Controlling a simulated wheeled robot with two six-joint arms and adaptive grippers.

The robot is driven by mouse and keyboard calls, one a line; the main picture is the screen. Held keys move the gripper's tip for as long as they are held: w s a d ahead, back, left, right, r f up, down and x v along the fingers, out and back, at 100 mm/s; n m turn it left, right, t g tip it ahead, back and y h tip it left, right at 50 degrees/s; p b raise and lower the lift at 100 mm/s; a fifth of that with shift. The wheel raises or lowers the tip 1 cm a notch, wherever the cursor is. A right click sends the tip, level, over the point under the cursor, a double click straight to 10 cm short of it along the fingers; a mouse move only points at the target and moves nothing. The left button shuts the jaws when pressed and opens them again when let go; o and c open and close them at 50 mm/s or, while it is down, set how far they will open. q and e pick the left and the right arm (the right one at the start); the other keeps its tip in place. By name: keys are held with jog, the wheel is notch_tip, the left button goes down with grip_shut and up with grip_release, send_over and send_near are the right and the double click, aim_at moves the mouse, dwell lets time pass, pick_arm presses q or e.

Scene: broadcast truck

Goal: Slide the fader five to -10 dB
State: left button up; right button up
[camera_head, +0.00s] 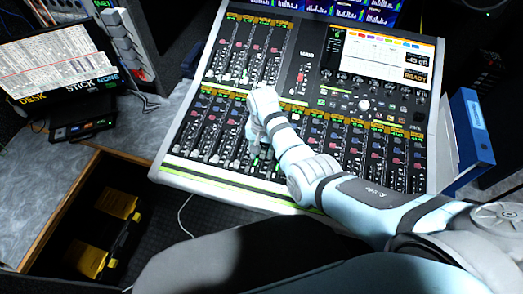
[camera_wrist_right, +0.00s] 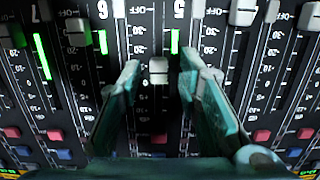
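The mixing console (camera_head: 225,181) fills the middle of the head view, with rows of faders. In the right wrist view the channel numbers look upside down. Fader five's pale cap (camera_wrist_right: 158,69) stands between the two teal fingers of my right gripper (camera_wrist_right: 160,63), with a visible gap on each side. The gripper is open around it. The cap sits some way from the OFF end, past the 20 mark; the exact mark beside it is hard to read. In the head view the right gripper (camera_head: 256,152) is over the lower fader row, largely hidden by my arm. My left gripper is not in view.
The console screen (camera_head: 380,58) is at the upper right, and a blue binder (camera_head: 472,128) stands beside the console.

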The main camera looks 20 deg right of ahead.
aim_at(262, 153)
notch_tip(262, 153, up, 12)
dwell(0.6)
jog(key=shift+a, duration=0.1)
